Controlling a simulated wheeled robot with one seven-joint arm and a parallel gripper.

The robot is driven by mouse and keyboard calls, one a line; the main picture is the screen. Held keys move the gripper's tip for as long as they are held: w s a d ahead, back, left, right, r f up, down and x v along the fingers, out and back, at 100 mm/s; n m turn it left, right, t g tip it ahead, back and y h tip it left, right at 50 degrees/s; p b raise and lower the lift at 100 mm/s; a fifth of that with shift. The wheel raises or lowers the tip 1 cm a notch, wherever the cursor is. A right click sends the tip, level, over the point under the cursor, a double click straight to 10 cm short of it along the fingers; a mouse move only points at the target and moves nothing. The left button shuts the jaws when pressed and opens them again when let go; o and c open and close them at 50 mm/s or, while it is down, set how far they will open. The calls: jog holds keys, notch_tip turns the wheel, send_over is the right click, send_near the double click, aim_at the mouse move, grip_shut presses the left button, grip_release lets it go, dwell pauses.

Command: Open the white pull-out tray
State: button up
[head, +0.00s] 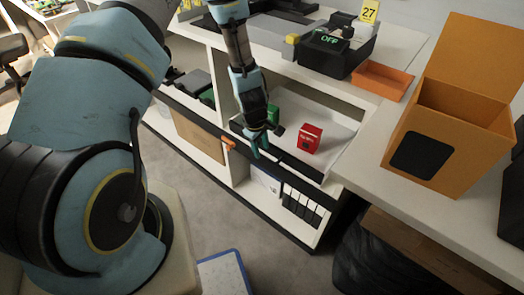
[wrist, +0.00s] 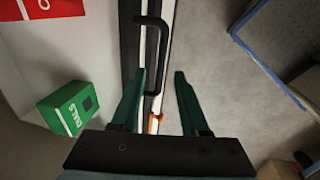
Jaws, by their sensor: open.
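The white pull-out tray (head: 335,128) shows in the head view under the counter, its inside visible from above and a dark front edge along it. In the wrist view the tray (wrist: 85,55) fills the left side. Its black bar handle (wrist: 163,40) stands out from the dark front. My gripper (head: 260,146) points down at that front; in the wrist view its open, empty teal fingers (wrist: 159,74) lie either side of the line of the handle's lower end. I cannot tell whether they touch it. A red box (head: 311,139) and a green box (wrist: 70,109) sit in the tray.
An orange handle (head: 229,143) sits on the neighbouring front to the left. The counter holds a black bin (head: 338,62), an orange tray (head: 383,80) and an open orange carton (head: 440,130). Grey floor (head: 205,215) lies clear before the cabinet, with a blue-edged panel (head: 224,275) nearer me.

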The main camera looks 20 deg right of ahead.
jog(key=shift+w+d+f, duration=0.1)
jog(key=shift+d+f, duration=0.05)
jog(key=shift+f, duration=1)
jog(key=shift+c, duration=0.3)
grip_shut()
dwell(0.3)
